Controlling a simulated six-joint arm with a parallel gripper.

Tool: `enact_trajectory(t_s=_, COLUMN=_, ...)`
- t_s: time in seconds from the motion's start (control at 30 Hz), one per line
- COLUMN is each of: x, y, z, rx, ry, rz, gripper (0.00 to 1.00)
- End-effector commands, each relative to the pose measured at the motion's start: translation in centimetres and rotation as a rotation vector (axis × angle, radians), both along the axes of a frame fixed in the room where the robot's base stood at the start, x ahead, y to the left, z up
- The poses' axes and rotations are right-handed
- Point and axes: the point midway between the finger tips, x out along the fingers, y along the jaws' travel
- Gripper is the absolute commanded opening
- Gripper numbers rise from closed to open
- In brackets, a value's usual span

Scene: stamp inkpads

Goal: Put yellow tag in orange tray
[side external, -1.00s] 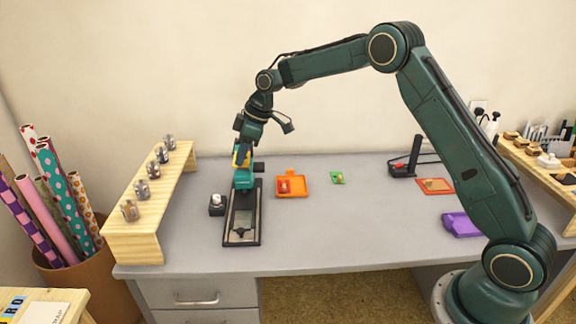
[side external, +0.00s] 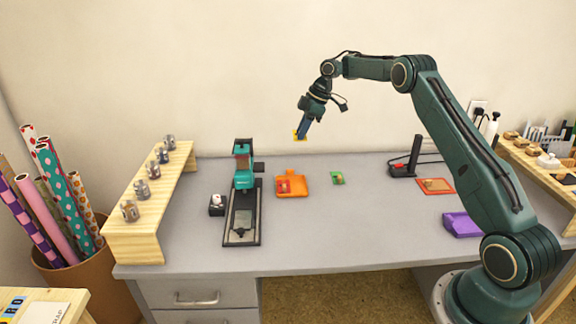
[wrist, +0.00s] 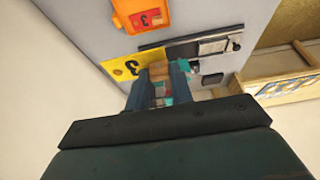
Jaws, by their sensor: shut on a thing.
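My gripper (side external: 302,132) is shut on the yellow tag (side external: 299,136) and holds it in the air, above and beyond the orange tray in the side view. In the wrist view the yellow tag (wrist: 120,68) bears a dark mark like a 3, and a brown block at its edge sits between the two fingertips (wrist: 160,74). The orange tray (side external: 297,193) lies on the grey desk, right of the teal press. In the wrist view the orange tray (wrist: 124,10) holds a red tag marked 3. The tray is well below the yellow tag, not touching it.
The tall teal press (side external: 242,165) with its black base stands left of the tray. A small green piece (side external: 338,179) lies to the right, then a red-edged pad (side external: 436,186) and a purple tray (side external: 458,224). A wooden shelf (side external: 130,238) with metal canisters stands left.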

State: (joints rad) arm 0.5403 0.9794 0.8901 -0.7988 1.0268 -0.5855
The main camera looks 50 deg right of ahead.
Motion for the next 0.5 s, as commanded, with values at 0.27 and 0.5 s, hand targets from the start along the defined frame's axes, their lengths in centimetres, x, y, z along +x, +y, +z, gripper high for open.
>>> enact_trajectory(t_s=0.27, x=0.0, y=0.1, z=-1.2, rx=0.002, ry=0.002, rz=0.0, gripper=0.07)
enact_trajectory(t_s=0.5, x=0.0, y=0.2, z=-5.1, rx=0.004, ry=0.004, rz=0.0, gripper=0.07)
